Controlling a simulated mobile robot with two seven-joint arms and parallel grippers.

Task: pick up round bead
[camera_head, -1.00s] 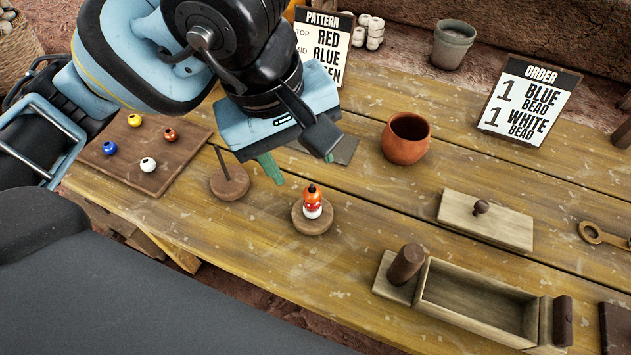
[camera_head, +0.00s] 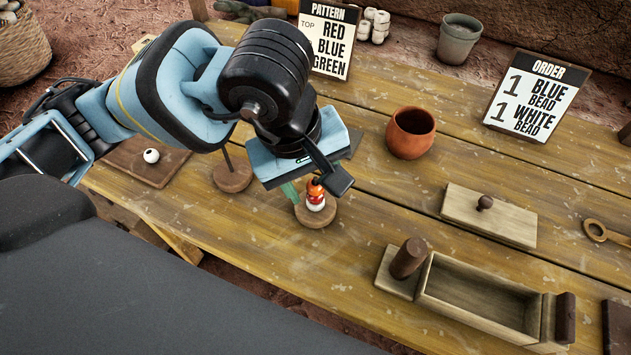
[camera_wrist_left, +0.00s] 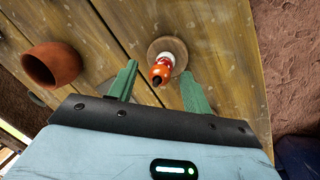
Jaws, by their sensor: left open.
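Round beads, orange-red over white, are stacked on a small round wooden stand (camera_head: 316,216), with a dark tip on top. The orange-red bead (camera_head: 315,193) is uppermost and the white bead (camera_head: 316,206) is below it; the stack also shows in the left wrist view (camera_wrist_left: 160,72). My left gripper (camera_wrist_left: 158,85) is open, its green fingers on either side of the stack in that view, apart from it. In the head view one green finger shows just left of the stack. Another white bead (camera_head: 151,156) lies on the dark board at the left. My right gripper is not in view.
A bare peg stand (camera_head: 232,177) is left of the stack. An orange clay pot (camera_head: 410,134), a lid with a knob (camera_head: 489,217) and an open wooden box (camera_head: 425,292) stand to the right. A pattern sign (camera_head: 328,40) and order sign (camera_head: 530,98) stand behind.

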